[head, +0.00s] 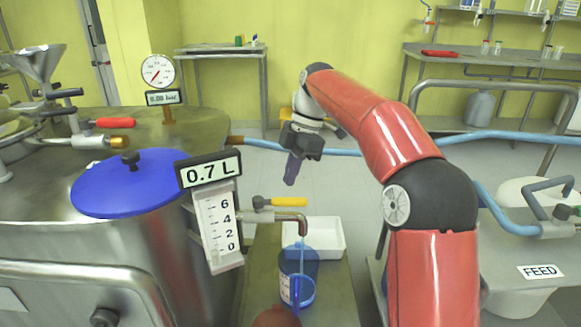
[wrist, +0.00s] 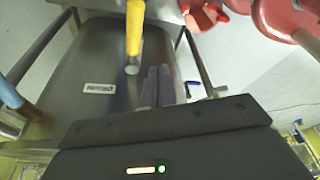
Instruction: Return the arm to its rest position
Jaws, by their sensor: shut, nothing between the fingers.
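My red arm rises at the right of the head view and bends over to the left. My gripper (head: 291,180) hangs at its end, pointing down, beside the steel reactor and above the floor behind the small bench. Its fingers are together with nothing between them. In the wrist view the closed fingers of my gripper (wrist: 158,75) show in front of a grey labelled surface. The gripper touches nothing that I can see.
A steel reactor with a blue lid (head: 130,185) stands at left, with a level gauge (head: 217,228). A yellow-handled valve (head: 280,203) and outlet sit over a blue container (head: 298,275) beside a white tray (head: 328,238). A blue hose (head: 500,136) crosses at right.

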